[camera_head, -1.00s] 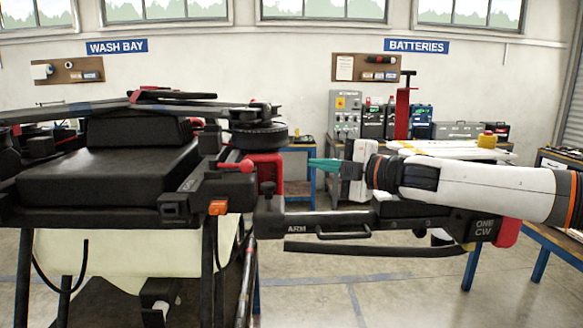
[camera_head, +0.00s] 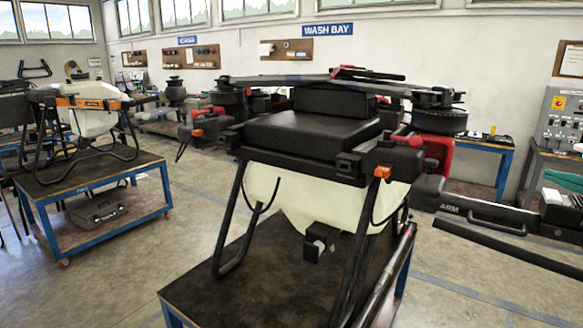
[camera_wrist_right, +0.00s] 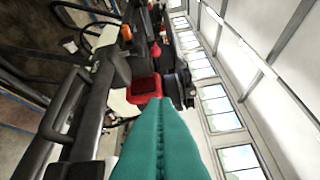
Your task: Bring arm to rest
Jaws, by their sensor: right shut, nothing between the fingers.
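The black spray drone (camera_head: 315,133) stands on a cart (camera_head: 235,260) in the middle of the head view, with its cream tank (camera_head: 270,195) underneath. Its arm marked "ARM" (camera_head: 480,215) reaches out to the right. My left gripper is not in view.
A second drone (camera_head: 95,103) with an orange bar stands on a blue-framed cart (camera_head: 120,205) at the left, with a grey case on its lower shelf. Workbenches (camera_head: 475,150) line the back wall. Open floor lies between the carts.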

